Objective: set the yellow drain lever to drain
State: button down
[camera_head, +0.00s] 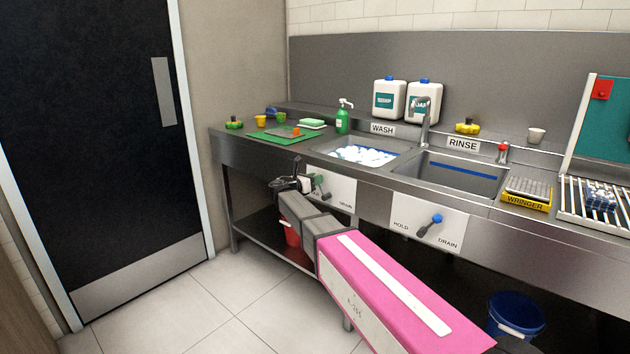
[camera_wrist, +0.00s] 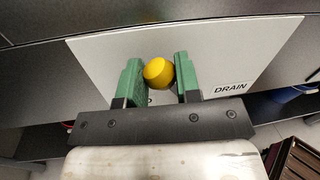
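The yellow drain lever's round knob (camera_wrist: 158,72) shows in the wrist view, in front of a white panel (camera_wrist: 235,50) with a DRAIN label (camera_wrist: 229,88) to its right. My gripper (camera_wrist: 159,75) has its two green fingers on either side of the knob. They stand about one knob width apart, and I cannot tell whether both touch it. A letter of another label shows just below the knob; the rest is hidden. In the head view, my gripper (camera_head: 318,181) is at the white panel (camera_head: 342,190) below the wash sink, and the yellow knob is hidden there.
A second panel (camera_head: 430,225) with a blue-knobbed lever (camera_head: 436,219) lies to the right under the rinse sink (camera_head: 450,173). Below the counter stand a red bucket (camera_head: 291,233) and a blue bucket (camera_head: 515,312). The floor at the left is clear.

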jog(key=shift+s+d+r+m, duration=0.4)
jog(key=shift+s+d+m, duration=0.25)
jog(key=shift+m, duration=0.55)
jog(key=d+m, duration=0.1)
jog(key=s+d+m, duration=0.1)
jog(key=m, duration=0.1)
jog(key=shift+s+r+y, duration=0.2)
jog(key=shift+s+y, duration=0.05)
jog(key=shift+y, duration=0.15)
jog(key=d+m, duration=0.1)
jog(key=s+d+m, duration=0.1)
jog(key=m, duration=0.1)
jog(key=shift+s+f+g+y, duration=0.15)
jog(key=shift+s+g+y, duration=0.1)
jog(key=shift+g+y, duration=0.05)
jog(key=shift+s+d+f+m, duration=0.2)
jog(key=shift+s+d+m, duration=0.15)
jog(key=shift+m, duration=0.35)
jog(key=shift+s+d+f+m, duration=0.2)
jog(key=shift+d+m, duration=0.2)
jog(key=shift+m, duration=0.3)
jog(key=shift+y, duration=0.3)
jog(key=c, duration=0.8)
grip_release()
